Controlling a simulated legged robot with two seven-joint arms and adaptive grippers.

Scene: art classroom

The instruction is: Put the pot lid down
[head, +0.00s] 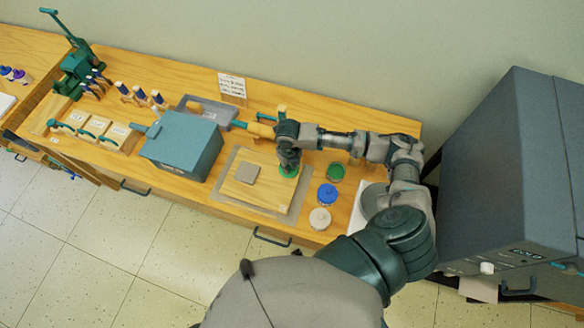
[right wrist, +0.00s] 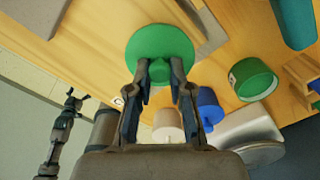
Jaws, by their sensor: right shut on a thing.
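The green pot lid (head: 289,173) is a round disc with a knob. In the head view it is partly hidden under my right gripper (head: 288,160), at the right edge of the wooden board. In the right wrist view, my right gripper (right wrist: 160,88) is shut on the knob of the green lid (right wrist: 160,42). I cannot tell whether the lid touches the surface below. The open green pot (head: 335,172) stands to the right; its hollow mouth shows in the right wrist view (right wrist: 255,82). My left gripper (right wrist: 72,104) shows small at the left of that view, its fingers unclear.
A blue pot (head: 327,194) and a white pot (head: 320,218) stand in front of the green pot. A grey square (head: 247,174) lies on the wooden board (head: 262,190). A blue-grey box (head: 182,148) stands left; a large grey machine (head: 510,160) stands right.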

